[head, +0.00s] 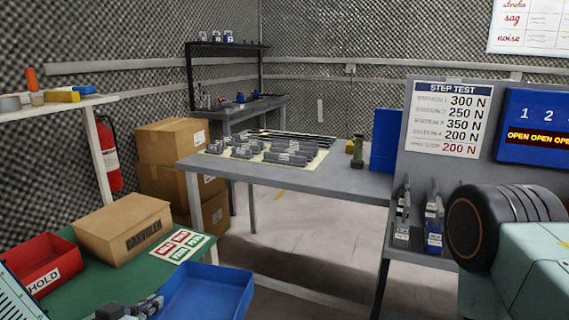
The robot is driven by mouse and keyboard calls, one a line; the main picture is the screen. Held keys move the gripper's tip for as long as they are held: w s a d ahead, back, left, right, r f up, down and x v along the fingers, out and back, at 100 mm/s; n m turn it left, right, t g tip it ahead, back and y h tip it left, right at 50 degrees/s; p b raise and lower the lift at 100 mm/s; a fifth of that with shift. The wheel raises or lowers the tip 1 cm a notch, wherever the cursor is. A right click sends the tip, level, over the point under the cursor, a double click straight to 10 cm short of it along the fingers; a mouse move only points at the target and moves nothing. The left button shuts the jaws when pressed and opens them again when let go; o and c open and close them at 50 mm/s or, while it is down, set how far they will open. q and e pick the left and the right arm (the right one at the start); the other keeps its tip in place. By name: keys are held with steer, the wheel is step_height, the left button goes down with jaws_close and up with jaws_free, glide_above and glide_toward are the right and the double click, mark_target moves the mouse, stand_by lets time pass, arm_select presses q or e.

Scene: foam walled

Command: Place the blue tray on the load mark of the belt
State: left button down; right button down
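The blue tray (228,291) is at the bottom of the head view, at the right end of the green-topped bench (85,282). Its near part is cut off by the frame, and the visible inside looks empty. My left gripper (150,304) is at the tray's left wall, low in the picture. Its fingers overlap the wall, but I cannot tell whether they are closed on it. My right gripper is not in view. I cannot make out a belt or its load mark.
A red HOLD bin (42,264), a cardboard box (124,229) and a red-and-green label sheet (183,246) are on the green bench. A grey table (350,183) with metal parts stands beyond. Black wheels (505,215) and a teal body (530,262) fill the right. Floor shows between.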

arm_select(q)
steer(key=s+d+r+m+g+h, duration=0.1)
steer(key=s+d+m+h, duration=0.1)
steer(key=s+d, duration=0.1)
steer(key=s+d+r+m+g+h, duration=0.2)
steer(key=s+d+m+h, duration=0.1)
steer(key=s+d+r+m+g+h, duration=0.1)
steer(key=s+d+m+g+h, duration=0.1)
steer(key=s+d+m+h, duration=0.1)
steer(key=shift+s+d+r, duration=0.1)
steer(key=shift+s+r, duration=0.05)
steer(key=shift+s, duration=0.45)
